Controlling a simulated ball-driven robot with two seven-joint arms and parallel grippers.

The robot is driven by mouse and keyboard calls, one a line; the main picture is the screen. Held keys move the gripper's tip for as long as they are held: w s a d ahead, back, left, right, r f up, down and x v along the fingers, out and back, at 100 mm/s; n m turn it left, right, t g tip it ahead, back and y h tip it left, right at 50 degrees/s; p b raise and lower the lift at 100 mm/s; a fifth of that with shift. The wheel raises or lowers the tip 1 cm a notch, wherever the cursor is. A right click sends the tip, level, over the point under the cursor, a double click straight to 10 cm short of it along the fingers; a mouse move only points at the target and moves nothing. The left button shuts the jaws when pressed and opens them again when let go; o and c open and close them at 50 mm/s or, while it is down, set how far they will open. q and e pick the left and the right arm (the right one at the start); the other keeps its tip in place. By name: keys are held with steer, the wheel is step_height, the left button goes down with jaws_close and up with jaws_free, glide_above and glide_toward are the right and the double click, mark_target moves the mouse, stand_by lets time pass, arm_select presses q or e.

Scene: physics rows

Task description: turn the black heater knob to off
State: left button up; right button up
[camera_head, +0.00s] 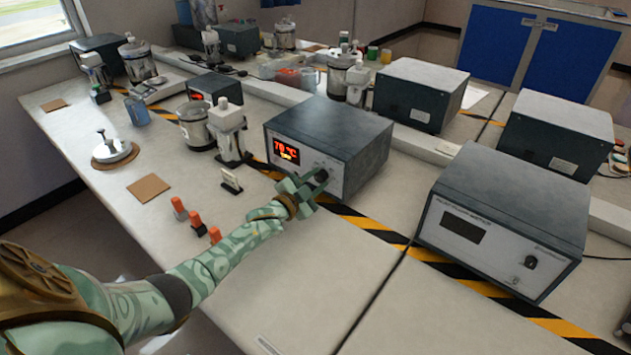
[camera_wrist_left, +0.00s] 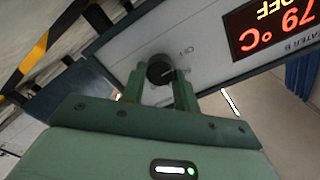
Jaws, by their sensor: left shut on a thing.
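The black heater knob (camera_wrist_left: 159,69) sits on the light front panel of a grey heater box (camera_head: 340,140). In the wrist view, the knob is between the two fingers of my left gripper (camera_wrist_left: 160,82), which is shut on it. In the head view, my left gripper (camera_head: 312,184) reaches the panel's lower right and partly covers the knob. The lit red display (camera_wrist_left: 275,28) is upside down in the wrist view and seems to read 79 °C, with OFF on its other line. My right gripper is not in view.
A second grey box (camera_head: 505,215) with a dark display and its own knob stands to the right. Orange-topped items (camera_head: 196,222) stand near my left forearm. A steel pot (camera_head: 196,128) and a white-topped device (camera_head: 229,130) are left of the heater. The front tabletop is mostly clear.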

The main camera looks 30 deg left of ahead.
arm_select(q)
steer(key=o, duration=1)
steer(key=shift+s, duration=0.25)
steer(key=s+p, duration=0.1)
steer(key=s, duration=0.4)
steer(key=s+a+p, duration=0.1)
steer(key=s, duration=0.4)
steer(key=s+p, duration=0.2)
steer(key=s, duration=0.3)
steer(key=shift+s+a, duration=0.2)
steer(key=shift+s, duration=0.2)
steer(key=shift+f, duration=0.1)
